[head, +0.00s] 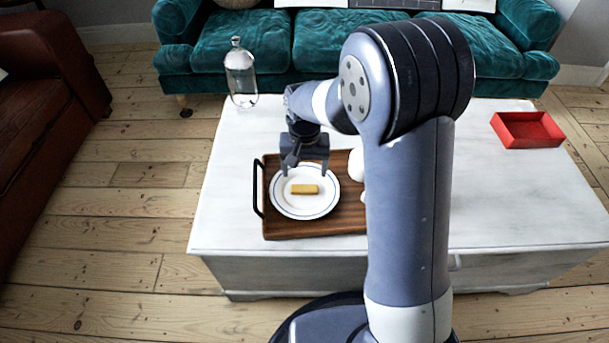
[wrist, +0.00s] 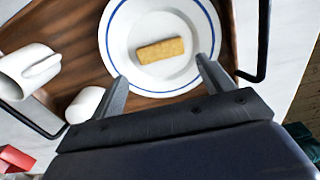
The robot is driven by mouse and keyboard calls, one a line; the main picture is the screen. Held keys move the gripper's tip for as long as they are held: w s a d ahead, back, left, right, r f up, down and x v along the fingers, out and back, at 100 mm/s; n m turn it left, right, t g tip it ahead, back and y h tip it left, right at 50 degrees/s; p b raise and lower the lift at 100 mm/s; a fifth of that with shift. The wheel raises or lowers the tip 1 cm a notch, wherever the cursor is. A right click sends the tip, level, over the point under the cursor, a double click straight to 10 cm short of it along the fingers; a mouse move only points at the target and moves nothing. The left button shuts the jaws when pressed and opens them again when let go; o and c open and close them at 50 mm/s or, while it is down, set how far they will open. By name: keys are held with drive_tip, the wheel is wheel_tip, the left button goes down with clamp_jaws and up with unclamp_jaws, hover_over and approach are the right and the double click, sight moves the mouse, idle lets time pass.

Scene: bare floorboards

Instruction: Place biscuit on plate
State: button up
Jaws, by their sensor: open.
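The biscuit (head: 304,189) is a golden-brown bar lying flat on the white plate (head: 281,206) with a blue ring. The plate sits on the left part of a wooden tray. My gripper (head: 305,174) is over the far side of the plate, above it, with its fingers pointing down. In the wrist view the biscuit (wrist: 160,50) lies inside the plate (wrist: 128,22), apart from both fingers. My gripper (wrist: 161,88) is open and empty, with its fingertips spread over the plate's rim.
The wooden tray (head: 285,229) has a black handle and stands on a white table (head: 225,215). A white mug (wrist: 28,72) and a smaller white item (wrist: 85,104) are beside the plate. A glass bottle (head: 240,75) stands back left; a red box (head: 527,130) sits right.

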wheel_tip(320, 180, up, 6)
drive_tip(key=shift+f+p, duration=0.25)
drive_tip(key=shift+p, duration=0.35)
drive_tip(key=shift+f, duration=0.1)
drive_tip(key=b, duration=0.2)
hover_over(305, 187)
drive_tip(key=shift+s+f, duration=0.1)
drive_tip(key=shift+f, duration=3.85)
drive_tip(key=shift+f+b, duration=1.05)
drive_tip(key=shift+f, duration=0.95)
drive_tip(key=shift+r+p, duration=0.3)
wheel_tip(305, 187, up, 10)
drive_tip(key=p, duration=0.4)
drive_tip(key=s+d+r+p, duration=0.1)
drive_tip(key=s+d+p, duration=0.4)
drive_tip(key=d+p, duration=0.8)
drive_tip(key=p, duration=1.2)
drive_tip(key=shift+d+r+p, duration=0.15)
drive_tip(key=shift+d+p, duration=0.05)
drive_tip(key=shift+p, duration=0.2)
